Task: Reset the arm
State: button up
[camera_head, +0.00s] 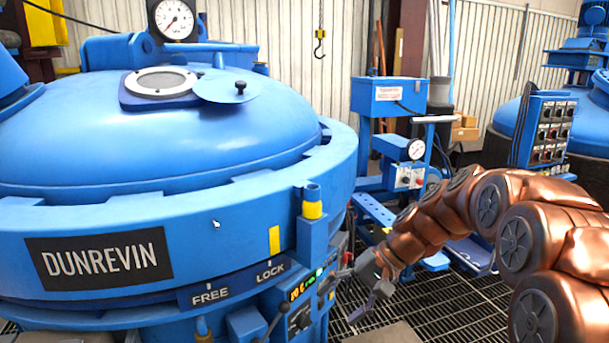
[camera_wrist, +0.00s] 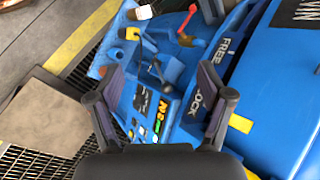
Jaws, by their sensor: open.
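My arm shows copper-coloured at the right of the head view and reaches left toward the furnace. My gripper (camera_head: 364,289) is open and empty, in front of the lower right side of the blue furnace (camera_head: 165,225). In the wrist view the two dark fingers of my gripper (camera_wrist: 157,88) stand wide apart, with the control panel (camera_wrist: 150,110) seen between them. That panel also shows in the head view (camera_head: 300,300), left of the gripper. The gripper appears apart from the panel. I cannot tell the exact gap.
The furnace ring carries a FREE/LOCK label (camera_head: 238,285) and a yellow-tipped post (camera_head: 312,208). A red-handled lever (camera_wrist: 187,40) shows near the panel. A blue stand with a gauge (camera_head: 403,165) is behind. Metal grating (camera_head: 440,310) covers the floor below the gripper.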

jog(key=s+d+r+n+h+p, duration=0.1)
jog(key=s+d+h+p, duration=0.1)
jog(key=s, duration=0.8)
jog(key=s+d+r+h+p, duration=0.2)
jog(key=s+d+h+p, duration=0.1)
jog(key=s, duration=0.7)
jog(key=s+d+r+n+g+h+p, duration=0.1)
jog(key=s+d+h+p, duration=0.2)
jog(key=s+d, duration=0.3)
jog(key=shift+s+r+n+p, duration=0.35)
jog(key=shift+s+p, duration=0.45)
jog(key=shift+s, duration=1.75)
